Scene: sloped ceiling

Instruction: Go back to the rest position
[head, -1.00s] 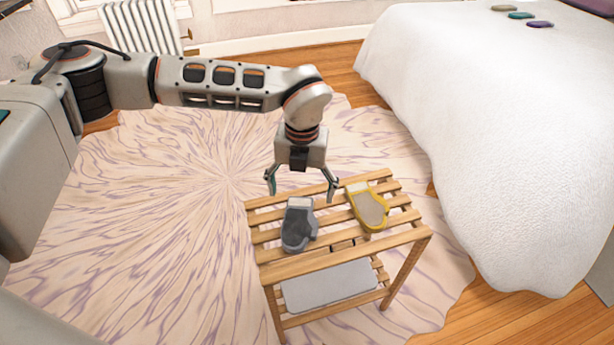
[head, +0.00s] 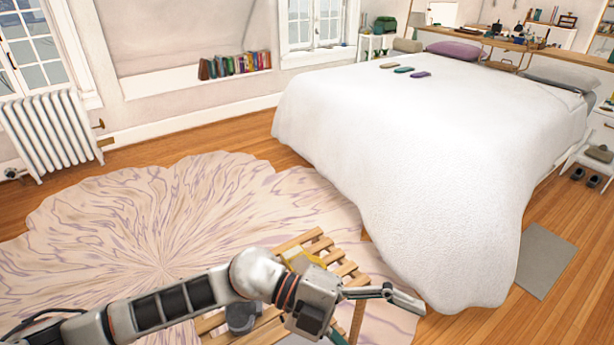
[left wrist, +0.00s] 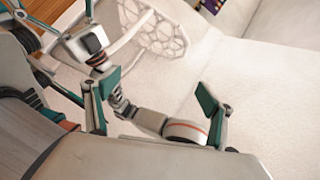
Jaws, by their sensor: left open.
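My left gripper (head: 381,324) is open in the head view, with its fingers apart over the near right side of the slatted wooden rack. Nothing shows between the fingers. In the left wrist view its two teal-padded fingers (left wrist: 152,104) are also apart. Part of another arm of mine shows there, but its gripper is not clear enough to judge. The wooden rack (head: 350,270) is partly hidden by my left arm. The grey mitt (head: 241,318) and the yellow-edged mitt (head: 300,257) lie on its top slats, both partly covered by the arm.
A large white bed (head: 400,150) stands right of the rack, with small coloured pieces (head: 403,69) on top. A radiator (head: 48,130) stands at the left wall. A pale rug (head: 150,220) lies under the rack.

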